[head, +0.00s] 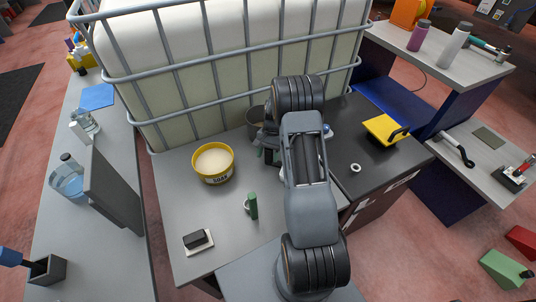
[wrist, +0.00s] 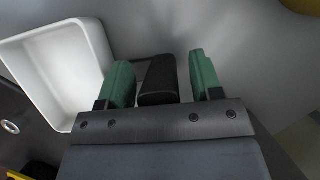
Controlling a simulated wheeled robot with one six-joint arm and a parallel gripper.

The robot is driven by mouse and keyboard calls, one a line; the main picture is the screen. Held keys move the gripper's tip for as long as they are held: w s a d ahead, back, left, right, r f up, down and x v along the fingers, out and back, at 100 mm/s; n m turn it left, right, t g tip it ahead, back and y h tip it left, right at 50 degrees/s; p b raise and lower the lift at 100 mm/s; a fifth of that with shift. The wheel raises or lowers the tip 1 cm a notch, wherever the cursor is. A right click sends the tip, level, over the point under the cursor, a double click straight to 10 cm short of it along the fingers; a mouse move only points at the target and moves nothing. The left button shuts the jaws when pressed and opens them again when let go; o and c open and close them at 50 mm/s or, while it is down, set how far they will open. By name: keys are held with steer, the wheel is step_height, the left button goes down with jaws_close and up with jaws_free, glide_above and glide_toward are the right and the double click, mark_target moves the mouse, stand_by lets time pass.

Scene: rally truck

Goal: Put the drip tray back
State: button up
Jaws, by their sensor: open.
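In the wrist view a white, shallow, open tray (wrist: 62,68) with rounded corners, likely the drip tray, lies to the left of my gripper. A black handle-like piece (wrist: 158,80) stands between my gripper's two green fingers (wrist: 160,82). A thin bar seems to run from it toward the tray. The fingers are open, with a gap visible on each side of the black piece. In the head view my gripper (head: 270,152) is low over the grey worktop, right of the yellow tub. My arm hides most of the tray there.
A yellow tub (head: 213,178) with pale contents stands on the grey worktop (head: 180,225). A dark pot (head: 256,118) is behind my gripper. A green cylinder (head: 253,206) and a black-and-white block (head: 197,240) stand nearer.

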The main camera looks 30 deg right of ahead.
steer(key=shift+r, duration=0.1)
steer(key=p+v, duration=0.1)
steer(key=v, duration=1.1)
steer(key=s+a+r+n+h, duration=0.1)
steer(key=s+a+r+n, duration=0.1)
steer(key=a+r, duration=0.3)
steer(key=s+a+r+n+t+h, duration=0.1)
steer(key=s+a+r+n+t, duration=0.2)
steer(key=s, duration=0.6)
steer(key=s+a+r+n+t+h, duration=0.1)
steer(key=s+a+r+n+t, duration=0.2)
steer(key=s+a, duration=0.5)
steer(key=shift+s+a+r+n, duration=0.35)
steer(key=shift+s+r+n, duration=0.05)
steer(key=shift+s+n, duration=0.4)
step_height(320, 180, up, 11)
steer(key=p, duration=0.9)
steer(key=shift+f+t, duration=0.2)
steer(key=shift+t, duration=0.1)
steer(key=shift+a, duration=0.15)
